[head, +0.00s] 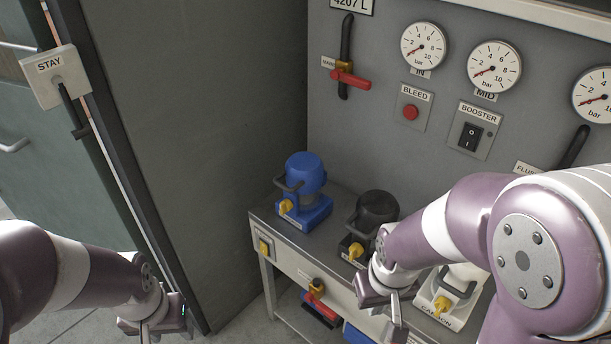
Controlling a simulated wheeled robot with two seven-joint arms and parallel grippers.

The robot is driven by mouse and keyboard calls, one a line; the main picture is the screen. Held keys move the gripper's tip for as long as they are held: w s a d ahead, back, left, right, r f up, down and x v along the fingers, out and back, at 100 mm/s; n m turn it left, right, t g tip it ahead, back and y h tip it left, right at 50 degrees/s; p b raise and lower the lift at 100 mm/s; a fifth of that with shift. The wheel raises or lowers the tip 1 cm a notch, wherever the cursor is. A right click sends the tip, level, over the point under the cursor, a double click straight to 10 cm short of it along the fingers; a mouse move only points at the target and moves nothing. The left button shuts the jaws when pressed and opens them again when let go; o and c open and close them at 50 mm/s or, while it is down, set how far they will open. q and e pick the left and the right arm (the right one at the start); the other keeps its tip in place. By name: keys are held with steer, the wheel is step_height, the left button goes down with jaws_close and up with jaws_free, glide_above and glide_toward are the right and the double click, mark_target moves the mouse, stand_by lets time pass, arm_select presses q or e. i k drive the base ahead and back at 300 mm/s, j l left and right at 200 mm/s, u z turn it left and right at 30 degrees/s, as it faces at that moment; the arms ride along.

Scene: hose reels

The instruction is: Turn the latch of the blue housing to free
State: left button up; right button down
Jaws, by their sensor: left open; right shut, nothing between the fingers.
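The blue housing (305,172) stands on the bench at its far left corner, upright on a blue base with a dark curved handle. Its yellow latch (285,207) is on the front of the base; its exact setting is too small to read. My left gripper (146,333) is open at the lower left, well apart from the housing and partly cut off by the bottom edge. My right gripper (394,314) is shut and empty in front of the bench, to the right of and nearer than the blue housing.
A black housing (377,207) and a white one (462,280) with yellow latches stand to the right, the white partly behind my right arm. The panel (400,140) behind carries gauges and a red-handled valve (350,80). A dark cabinet side (215,120) stands left.

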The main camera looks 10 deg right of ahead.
mark_target(285, 204)
steer(key=j+z, duration=0.25)
steer(key=z, duration=0.25)
steer(key=j+z, duration=0.3)
steer(key=z, duration=0.2)
